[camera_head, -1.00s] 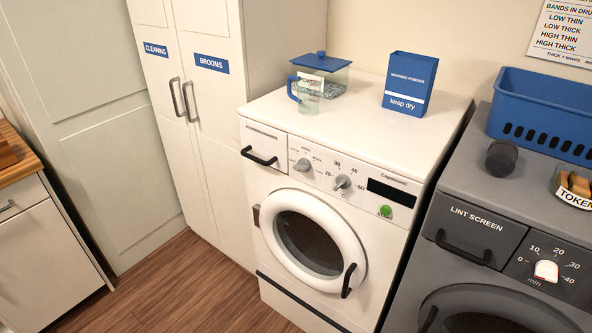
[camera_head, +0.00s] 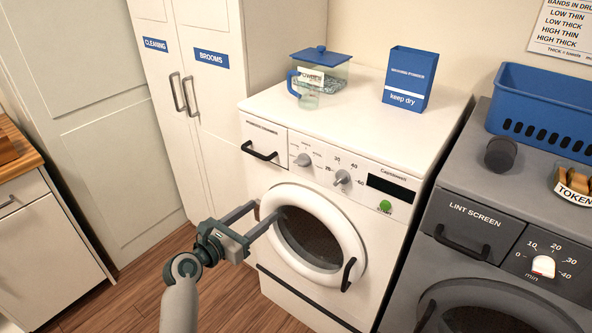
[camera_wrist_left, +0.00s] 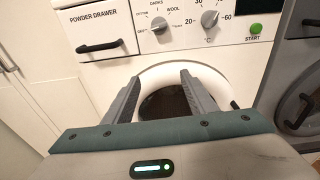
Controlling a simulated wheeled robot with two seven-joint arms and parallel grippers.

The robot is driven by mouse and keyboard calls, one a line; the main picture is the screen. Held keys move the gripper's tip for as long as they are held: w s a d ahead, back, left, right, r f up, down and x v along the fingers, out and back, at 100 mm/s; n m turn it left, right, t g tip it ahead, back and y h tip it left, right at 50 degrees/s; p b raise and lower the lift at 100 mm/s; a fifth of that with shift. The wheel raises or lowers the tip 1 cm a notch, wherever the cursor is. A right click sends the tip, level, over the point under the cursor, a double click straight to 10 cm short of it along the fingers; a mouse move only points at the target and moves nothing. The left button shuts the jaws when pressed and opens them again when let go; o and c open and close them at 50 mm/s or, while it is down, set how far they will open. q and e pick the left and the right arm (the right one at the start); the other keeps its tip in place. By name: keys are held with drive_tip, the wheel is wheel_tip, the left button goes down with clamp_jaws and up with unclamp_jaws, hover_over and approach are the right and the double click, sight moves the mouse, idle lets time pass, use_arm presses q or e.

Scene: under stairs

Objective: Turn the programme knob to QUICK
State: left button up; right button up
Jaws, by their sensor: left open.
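The white washing machine (camera_head: 258,172) has a grey programme knob (camera_head: 303,160) on its front panel, right of the powder drawer. In the left wrist view the programme knob (camera_wrist_left: 160,25) shows labels such as DARKS and WOOL around it; I cannot make out QUICK. My left gripper (camera_head: 267,209) is open and empty, in front of the round door and below the knob, apart from it. In the left wrist view its two fingers (camera_wrist_left: 161,78) reach up over the door ring. My right gripper is not in view.
A temperature knob (camera_head: 342,177) sits right of the programme knob, with a green START button (camera_head: 385,206) further right. The powder drawer handle (camera_head: 259,151) and door handle (camera_head: 348,274) stick out. A powder tub (camera_head: 321,72) and blue box (camera_head: 409,80) stand on top.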

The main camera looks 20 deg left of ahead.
use_arm(q)
wheel_tip(320, 180, up, 6)
drive_tip(key=s+n+t, duration=0.1)
drive_tip(key=shift+r+n+h, duration=0.25)
drive_tip(key=shift+n+h, duration=0.05)
drive_tip(key=shift+h, duration=0.1)
drive_tip(key=p, duration=0.3)
approach(298, 164)
drive_tip(key=x, duration=0.9)
drive_tip(key=shift+c, duration=0.4)
drive_tip(key=c, duration=1)
